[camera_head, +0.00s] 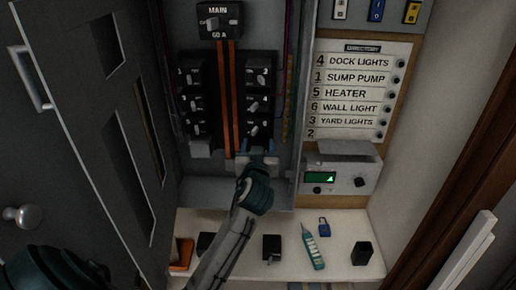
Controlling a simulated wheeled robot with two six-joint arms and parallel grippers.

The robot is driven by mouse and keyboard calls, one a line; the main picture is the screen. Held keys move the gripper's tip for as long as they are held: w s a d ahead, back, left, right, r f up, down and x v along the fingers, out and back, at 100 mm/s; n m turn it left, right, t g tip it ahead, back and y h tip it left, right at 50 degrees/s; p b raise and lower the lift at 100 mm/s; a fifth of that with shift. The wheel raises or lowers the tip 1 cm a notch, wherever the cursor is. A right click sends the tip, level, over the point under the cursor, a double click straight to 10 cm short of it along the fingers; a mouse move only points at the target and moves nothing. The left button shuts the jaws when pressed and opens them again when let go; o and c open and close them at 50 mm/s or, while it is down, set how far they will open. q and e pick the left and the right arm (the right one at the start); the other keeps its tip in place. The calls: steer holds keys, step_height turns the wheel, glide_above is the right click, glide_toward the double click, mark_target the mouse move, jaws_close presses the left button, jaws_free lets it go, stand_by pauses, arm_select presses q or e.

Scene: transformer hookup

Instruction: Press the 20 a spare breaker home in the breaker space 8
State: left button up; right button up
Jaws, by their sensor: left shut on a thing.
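The breaker panel (215,180) stands open in the head view, with two columns of black breakers below the MAIN switch (218,22). My left gripper (258,163) is at the bottom of the right column, where space 8 appears to be. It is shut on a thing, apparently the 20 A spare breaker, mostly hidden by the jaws. A blue part (252,131) shows just above the jaws; I cannot tell whether it belongs to the held breaker. I cannot tell how deep the held breaker sits. My right gripper is not in view.
The directory (350,90) and a meter with a green display (320,177) are at the right. The shelf (340,222) below carries black blocks (271,246), a teal tester (312,247), a blue padlock (324,227) and an orange item (182,253). The open door (95,150) stands left.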

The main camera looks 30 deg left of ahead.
arm_select(q)
steer(key=shift+w+a+r, duration=0.1)
steer(key=shift+w+a, duration=0.2)
steer(key=shift+w, duration=0.15)
steer(key=o, duration=1.1)
steer(key=shift+w, duration=0.1)
steer(key=shift+v, duration=2.55)
